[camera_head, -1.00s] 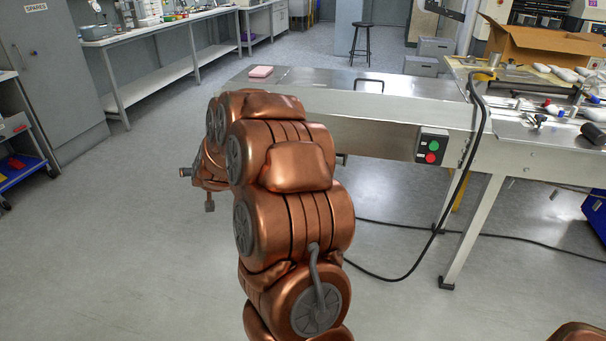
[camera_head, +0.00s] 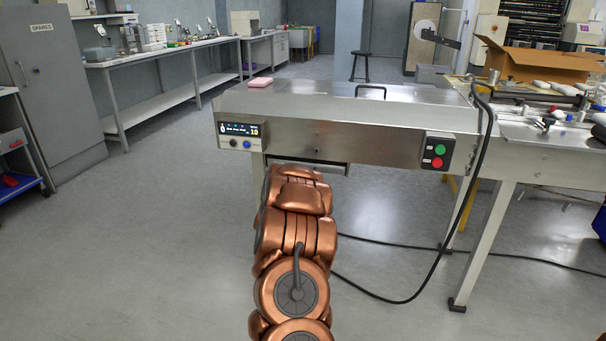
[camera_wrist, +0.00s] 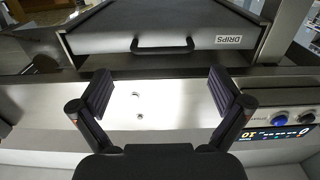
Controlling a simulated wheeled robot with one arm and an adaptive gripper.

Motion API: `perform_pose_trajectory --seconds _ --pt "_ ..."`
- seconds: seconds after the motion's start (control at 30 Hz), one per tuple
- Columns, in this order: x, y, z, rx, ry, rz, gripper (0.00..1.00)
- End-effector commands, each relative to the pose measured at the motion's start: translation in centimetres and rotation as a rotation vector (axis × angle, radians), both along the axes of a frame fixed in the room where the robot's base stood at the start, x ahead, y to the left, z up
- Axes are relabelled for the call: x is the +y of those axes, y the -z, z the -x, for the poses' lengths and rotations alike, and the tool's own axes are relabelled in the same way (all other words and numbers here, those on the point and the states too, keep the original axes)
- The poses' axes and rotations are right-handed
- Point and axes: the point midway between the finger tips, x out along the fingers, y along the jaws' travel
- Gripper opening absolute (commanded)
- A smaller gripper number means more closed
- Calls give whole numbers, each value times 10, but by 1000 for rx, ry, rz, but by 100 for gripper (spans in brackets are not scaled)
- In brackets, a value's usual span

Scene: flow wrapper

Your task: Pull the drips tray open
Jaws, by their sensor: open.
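The drips tray (camera_wrist: 100,40) shows at the top of the wrist view, a grey metal front with a DRIPS label (camera_wrist: 228,39) and a dark bar handle (camera_wrist: 162,48). In the head view the tray's front edge (camera_head: 335,170) shows under the machine, partly behind my arm. My gripper (camera_wrist: 163,91) is open and empty in the wrist view, its two fingers spread wide in front of the machine's steel panel. The handle appears above the gap between the fingertips, apart from them. The head view hides my gripper behind my arm.
The wrapper's steel panel (camera_head: 350,138) carries a display with knobs (camera_head: 240,130) and a green and red button box (camera_head: 436,151). A black cable (camera_head: 440,240) hangs to the floor at right. A pink block (camera_head: 260,82) lies on top. The floor at left is clear.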

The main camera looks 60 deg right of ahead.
Motion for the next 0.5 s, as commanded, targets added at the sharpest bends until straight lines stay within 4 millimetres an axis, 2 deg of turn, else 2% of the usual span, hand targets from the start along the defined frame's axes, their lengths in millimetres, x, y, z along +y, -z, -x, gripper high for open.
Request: perform_pose_trajectory --seconds 0.5 --pt "-50 1 -18 1 0 1 100"
